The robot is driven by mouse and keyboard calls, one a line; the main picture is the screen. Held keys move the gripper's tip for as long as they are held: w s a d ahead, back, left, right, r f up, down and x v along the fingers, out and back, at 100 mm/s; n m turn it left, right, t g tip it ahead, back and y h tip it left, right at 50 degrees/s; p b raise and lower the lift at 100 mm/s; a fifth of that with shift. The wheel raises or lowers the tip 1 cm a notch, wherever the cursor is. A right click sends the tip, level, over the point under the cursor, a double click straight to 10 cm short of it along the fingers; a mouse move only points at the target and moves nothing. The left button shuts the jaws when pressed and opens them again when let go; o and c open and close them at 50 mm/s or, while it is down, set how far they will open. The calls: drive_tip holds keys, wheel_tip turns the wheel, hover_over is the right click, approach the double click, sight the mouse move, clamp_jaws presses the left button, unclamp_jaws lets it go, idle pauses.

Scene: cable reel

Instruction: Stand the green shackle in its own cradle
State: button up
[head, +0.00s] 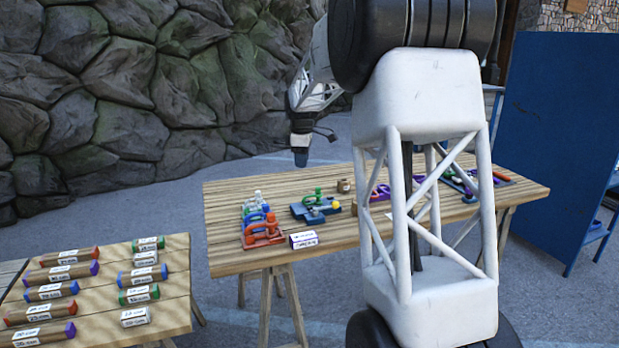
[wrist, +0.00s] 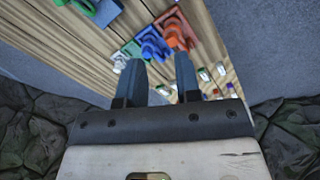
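A small green piece that looks like the green shackle (head: 318,194) sits on a dark blue block (head: 302,213) near the middle of the table. It also shows cut off at the top of the wrist view (wrist: 84,5). A row of coloured cradles stands along the left edge: red-orange (head: 262,238), blue (head: 254,222), green (head: 248,208) and a pale one behind. The red and blue ones hold shackles; the green one is partly hidden.
A labelled card (head: 303,240) stands at the front edge. A small brown jar (head: 344,186) and purple parts (head: 378,193) lie farther right, partly behind my arm. A lower table (head: 180,300) at left holds labelled coloured cylinders.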

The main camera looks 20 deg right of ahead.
drive_tip(key=w+d+f+n, duration=0.1)
drive_tip(key=w+d+f, duration=0.25)
drive_tip(key=w, duration=0.25)
drive_tip(key=w+d+f+n, duration=0.2)
drive_tip(key=w+f, duration=0.2)
drive_tip(key=w, duration=0.1)
drive_tip(key=n, duration=0.2)
hover_over(310, 195)
drive_tip(key=shift+g, duration=0.4)
wheel_tip(310, 195, down, 8)
drive_tip(key=shift+w+f, duration=0.1)
drive_tip(key=shift+w, duration=0.05)
drive_tip(key=shift+f, duration=0.2)
drive_tip(key=shift+f, duration=3.75)
clamp_jaws()
drive_tip(key=shift+r, duration=0.2)
drive_tip(key=shift+r, duration=2.3)
